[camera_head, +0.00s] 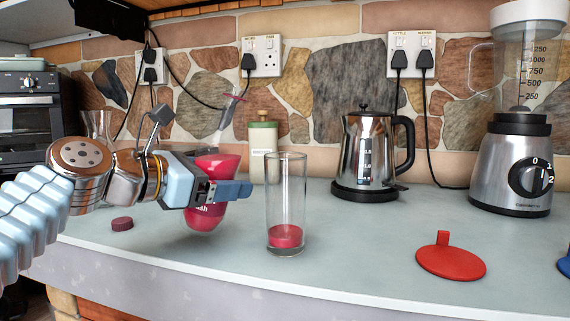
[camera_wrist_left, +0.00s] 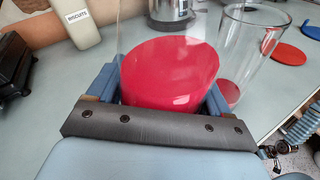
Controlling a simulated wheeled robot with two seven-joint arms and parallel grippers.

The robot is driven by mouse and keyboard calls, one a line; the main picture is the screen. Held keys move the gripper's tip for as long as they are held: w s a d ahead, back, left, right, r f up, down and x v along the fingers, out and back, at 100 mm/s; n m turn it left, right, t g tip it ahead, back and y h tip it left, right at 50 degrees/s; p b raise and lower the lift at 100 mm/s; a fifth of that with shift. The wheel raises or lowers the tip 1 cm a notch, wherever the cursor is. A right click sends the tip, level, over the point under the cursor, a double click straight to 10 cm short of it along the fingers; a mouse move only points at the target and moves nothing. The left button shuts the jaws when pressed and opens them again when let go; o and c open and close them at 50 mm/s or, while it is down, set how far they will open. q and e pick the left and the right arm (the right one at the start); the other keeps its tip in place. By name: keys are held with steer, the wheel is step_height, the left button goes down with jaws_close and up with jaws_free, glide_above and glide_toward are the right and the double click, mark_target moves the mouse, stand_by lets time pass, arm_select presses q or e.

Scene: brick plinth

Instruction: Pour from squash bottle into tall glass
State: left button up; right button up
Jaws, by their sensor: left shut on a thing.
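The squash bottle (camera_head: 207,212) is clear with red liquid in its lower part and some red at its narrow neck. It leans a little to the right, its mouth up and left of the tall glass's rim. In the left wrist view the bottle (camera_wrist_left: 170,72) stands between the blue fingers (camera_wrist_left: 160,95). The tall glass (camera_head: 286,185) stands upright just right of the bottle, with a shallow layer of red liquid at its bottom. It also shows in the wrist view (camera_wrist_left: 248,50).
A small dark red disc (camera_head: 122,224) lies at the left. A green-lidded biscuits jar (camera_head: 263,150), a kettle (camera_head: 368,150) and a blender (camera_head: 515,165) stand behind. A red flat disc (camera_head: 452,262) lies right. The counter (camera_head: 350,235) between glass and disc is clear.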

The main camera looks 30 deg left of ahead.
mark_target(229, 132)
arm_select(q)
steer(key=shift+w+d+r+n+t+h, duration=0.1)
steer(key=shift+d+n+t+h, duration=0.3)
steer(key=shift+n, duration=0.3)
steer(key=shift+n+t, duration=0.4)
steer(key=shift+n, duration=0.1)
steer(key=r+p, duration=0.1)
steer(key=r, duration=0.1)
steer(key=r+p, duration=0.1)
steer(key=p, duration=0.1)
steer(key=r+p, duration=0.1)
steer(key=r, duration=0.1)
steer(key=shift+w+d+r, duration=0.15)
steer(key=shift+d+r, duration=0.1)
steer(key=shift+r, duration=0.05)
steer(key=shift+d+r+p, duration=0.1)
steer(key=shift+r+p, duration=0.65)
steer(key=shift+r, duration=0.1)
arm_select(e)
steer(key=shift+s+a+r, duration=0.1)
steer(key=shift+a+r, duration=0.15)
steer(key=shift+r, duration=0.5)
steer(key=shift+s+a+r, duration=0.15)
steer(key=shift+a+r, duration=0.1)
steer(key=shift+r, duration=0.55)
steer(key=shift+s+a+r, duration=0.1)
steer(key=shift+a+r, duration=0.15)
steer(key=shift+r, duration=0.5)
